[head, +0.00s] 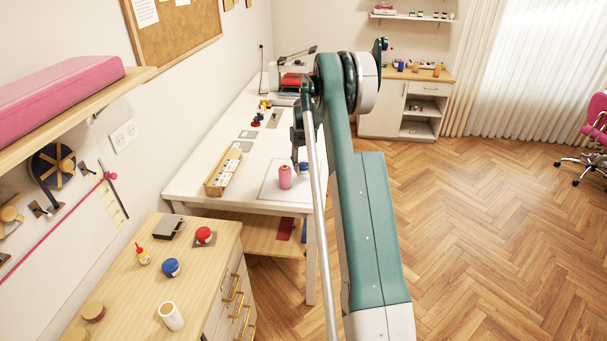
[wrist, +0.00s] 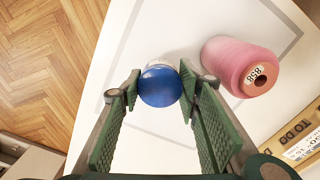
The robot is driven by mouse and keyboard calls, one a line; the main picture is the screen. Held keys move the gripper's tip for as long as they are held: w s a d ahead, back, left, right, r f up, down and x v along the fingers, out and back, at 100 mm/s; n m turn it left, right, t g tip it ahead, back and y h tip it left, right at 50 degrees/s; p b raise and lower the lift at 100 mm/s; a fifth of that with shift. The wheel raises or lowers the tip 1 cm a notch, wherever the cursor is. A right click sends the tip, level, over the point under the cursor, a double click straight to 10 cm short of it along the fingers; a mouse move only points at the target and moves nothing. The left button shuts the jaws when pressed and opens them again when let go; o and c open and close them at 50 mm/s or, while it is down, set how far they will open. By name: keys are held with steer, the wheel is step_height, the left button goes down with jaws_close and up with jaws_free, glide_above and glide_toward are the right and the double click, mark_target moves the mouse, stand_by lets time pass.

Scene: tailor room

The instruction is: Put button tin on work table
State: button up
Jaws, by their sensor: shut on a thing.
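A small button tin with a round blue lid (wrist: 160,86) sits between the fingertips of my gripper (wrist: 159,90). My gripper is shut on its sides. In the head view the tin (head: 304,167) is at the front right of the white work table (head: 205,179), over or on a grey-outlined square. It looks upright. I cannot tell whether its base touches the table. My arm hides part of the table's right side.
A pink thread cone (wrist: 240,66) stands close beside the tin. A wooden tray of cards (head: 223,171) lies to the left. A drawer cabinet (head: 140,283) in front holds a red-lidded pot (head: 204,235) and another blue-lidded pot (head: 171,267). Small items and a machine stand farther back.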

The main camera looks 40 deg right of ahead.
mark_target(303, 173)
steer(key=shift+f, duration=1.8)
steer(key=shift+f, duration=0.15)
steer(key=o, duration=0.9)
step_height(303, 173, up, 12)
steer(key=shift+r, duration=0.15)
steer(key=shift+r, duration=0.1)
